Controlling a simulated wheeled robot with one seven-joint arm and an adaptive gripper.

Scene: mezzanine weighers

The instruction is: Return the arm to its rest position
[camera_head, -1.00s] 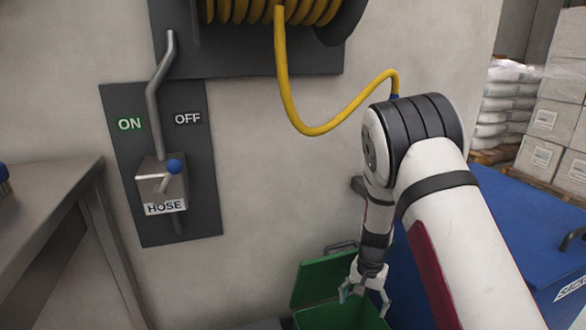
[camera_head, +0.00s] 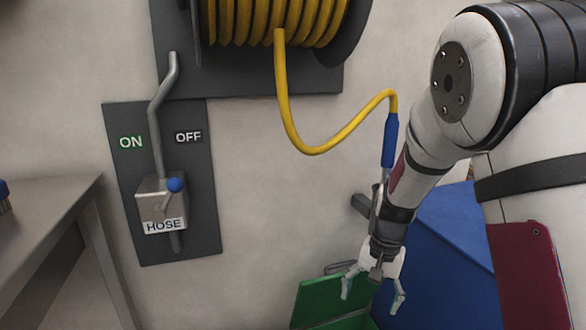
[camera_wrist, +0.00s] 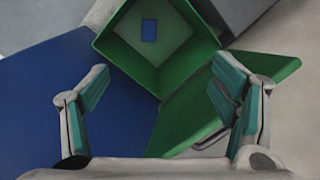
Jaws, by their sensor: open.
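My gripper (camera_head: 372,290) hangs from my arm at the right of the head view, pointing down in front of the wall. Its fingers are spread open with nothing between them. It is above a green bin (camera_head: 330,300) with a raised lid. In the wrist view my gripper (camera_wrist: 165,105) shows its two teal-padded fingers apart, and the open green bin (camera_wrist: 110,50) lies below and beyond them. Inside the bin is a small blue patch (camera_wrist: 149,30).
A blue container (camera_head: 450,250) stands right; a metal table (camera_head: 50,205) left.

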